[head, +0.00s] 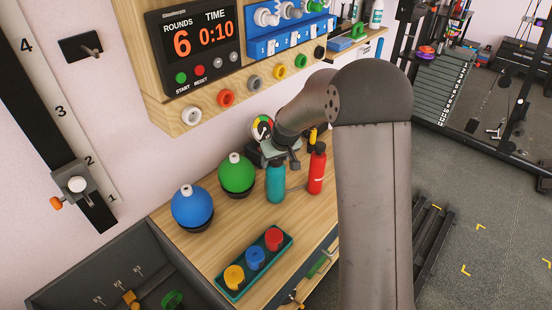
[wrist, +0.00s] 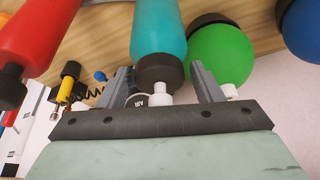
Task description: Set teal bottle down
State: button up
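The teal bottle (head: 275,184) is upright at the wooden bench, left of the red bottle. In the wrist view the teal bottle (wrist: 158,30) has its black cap and white spout toward me. In the head view my gripper (head: 278,152) is at the bottle's top. Whether the base touches the bench is not clear; the wrist view cuts it off.
The red bottle (head: 317,172) stands close on the right. Green (head: 236,173) and blue (head: 191,206) balls sit on black bases to the left. A teal tray (head: 247,280) with coloured pieces lies in front. Bare bench (head: 235,224) shows between the tray and the balls.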

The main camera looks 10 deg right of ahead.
jog(key=shift+r, duration=0.5)
jog(key=v, duration=1.2)
jog(key=s+d+f+m+g, duration=0.1)
jog(key=s+g, duration=0.1)
jog(key=s, duration=1.4)
jog(key=s+d+f+m+g+h, duration=0.1)
jog(key=s+f+m+g, duration=0.1)
jog(key=s, duration=1.4)
jog(key=shift+s+d+f, duration=0.2)
jog(key=shift+s+d, duration=0.1)
jog(key=shift+s, duration=0.05)
